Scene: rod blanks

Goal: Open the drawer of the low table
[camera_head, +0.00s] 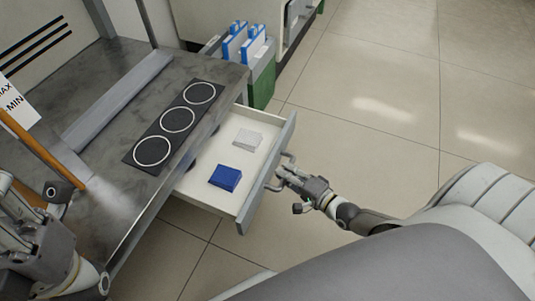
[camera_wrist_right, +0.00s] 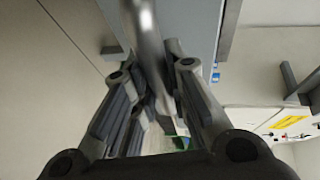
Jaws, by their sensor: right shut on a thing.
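The drawer (camera_head: 206,202) of the low table (camera_head: 100,215) stands pulled out, its white inside showing. A blue box (camera_head: 225,178) and a pale, clear-looking box (camera_head: 247,139) lie in it. The drawer's front panel (camera_head: 268,172) has a metal bar handle (camera_head: 272,179). My right gripper (camera_head: 287,176) is at this handle, shut on it. In the right wrist view the shiny handle bar (camera_wrist_right: 146,40) runs between the fingers. My left gripper (camera_head: 20,215) is over the table's near left part; its fingers are partly cut off by the picture edge.
A dark plate with three white rings (camera_head: 178,120) lies on the table top near the drawer side. A grey bar (camera_head: 118,100) and an orange rod (camera_head: 40,142) are further left. A bin with blue-and-white items (camera_head: 262,72) stands behind the table. The tiled floor at right is clear.

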